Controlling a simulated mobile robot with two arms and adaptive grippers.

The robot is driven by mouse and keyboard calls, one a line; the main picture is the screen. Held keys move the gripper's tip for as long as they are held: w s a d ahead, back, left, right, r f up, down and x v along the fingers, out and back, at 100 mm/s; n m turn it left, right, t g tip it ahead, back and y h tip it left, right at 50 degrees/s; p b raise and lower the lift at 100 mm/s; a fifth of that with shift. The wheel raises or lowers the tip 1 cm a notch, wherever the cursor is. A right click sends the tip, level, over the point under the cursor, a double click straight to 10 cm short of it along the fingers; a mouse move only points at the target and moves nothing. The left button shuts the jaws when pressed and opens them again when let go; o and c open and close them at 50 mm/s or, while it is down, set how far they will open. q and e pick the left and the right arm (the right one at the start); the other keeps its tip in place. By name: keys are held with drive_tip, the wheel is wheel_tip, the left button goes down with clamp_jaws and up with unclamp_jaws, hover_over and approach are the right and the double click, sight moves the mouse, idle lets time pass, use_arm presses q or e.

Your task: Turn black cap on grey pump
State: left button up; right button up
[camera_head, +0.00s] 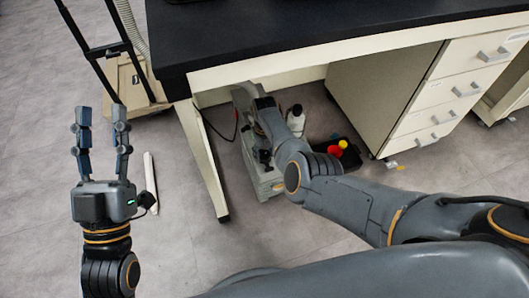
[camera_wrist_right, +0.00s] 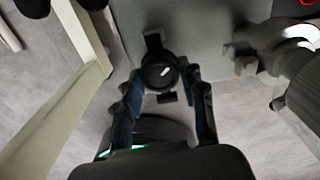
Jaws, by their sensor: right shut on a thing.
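The grey pump (camera_head: 262,178) stands on the floor under the black-topped bench, partly hidden behind my right arm. In the right wrist view, the pump's flat grey top (camera_wrist_right: 200,30) fills the upper middle. The round black cap (camera_wrist_right: 160,72) sits on it, between the fingers of my right gripper (camera_wrist_right: 160,88). The fingers are closed in on both sides of the cap. In the head view my right gripper is mostly hidden by its own arm. My left gripper (camera_head: 101,115) is raised at the left, its fingers apart and empty.
The bench leg (camera_head: 203,165) stands close to the pump's left side; it also shows in the wrist view (camera_wrist_right: 60,110). A white bottle (camera_head: 296,118) and a dark tray (camera_head: 350,155) with red and yellow items are right of the pump. A drawer cabinet (camera_head: 400,100) stands further right.

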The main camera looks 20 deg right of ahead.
sight(265, 154)
idle(0.3)
drive_tip(key=o, duration=1.1)
drive_tip(key=shift+o, duration=0.2)
drive_tip(key=shift+r, duration=3.7)
